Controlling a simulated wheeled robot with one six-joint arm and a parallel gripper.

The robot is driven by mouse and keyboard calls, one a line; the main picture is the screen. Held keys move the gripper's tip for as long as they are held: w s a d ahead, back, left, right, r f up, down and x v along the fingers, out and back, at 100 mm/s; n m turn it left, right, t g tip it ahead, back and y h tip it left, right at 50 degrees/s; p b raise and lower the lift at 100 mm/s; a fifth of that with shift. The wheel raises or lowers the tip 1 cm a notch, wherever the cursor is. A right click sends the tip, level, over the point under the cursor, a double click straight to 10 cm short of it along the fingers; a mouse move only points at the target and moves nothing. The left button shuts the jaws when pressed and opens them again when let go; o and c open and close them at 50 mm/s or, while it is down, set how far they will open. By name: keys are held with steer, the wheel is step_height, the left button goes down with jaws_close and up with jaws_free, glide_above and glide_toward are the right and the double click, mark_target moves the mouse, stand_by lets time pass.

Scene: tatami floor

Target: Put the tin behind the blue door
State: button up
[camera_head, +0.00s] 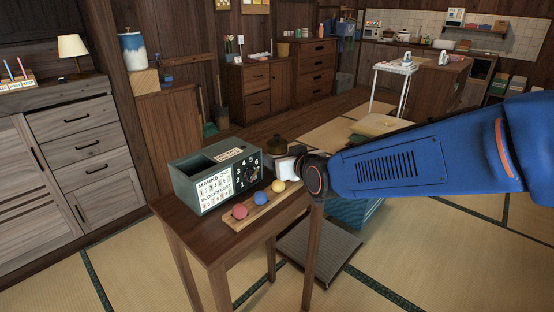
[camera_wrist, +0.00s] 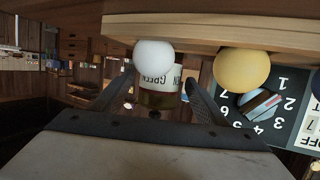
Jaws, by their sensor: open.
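The tin shows in the wrist view (camera_wrist: 158,98) as a small olive and white can, its label reading "GREEN" upside down. My gripper (camera_wrist: 157,88) is open. Its two dark fingers appear on either side of the tin in the wrist view, with no clear contact; the depth between them is hard to judge. I cannot make out a blue door with certainty in either view.
A grey-green box with a numbered dial (camera_head: 213,177) stands on the small wooden table (camera_head: 190,226). A wooden strip (camera_head: 226,219) carries red (camera_head: 240,211), blue (camera_head: 260,198) and yellow (camera_head: 278,186) balls. A white ball (camera_wrist: 154,55) is close to the gripper.

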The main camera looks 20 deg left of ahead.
steer(key=shift+x, duration=1.15)
steer(key=c, duration=1.5)
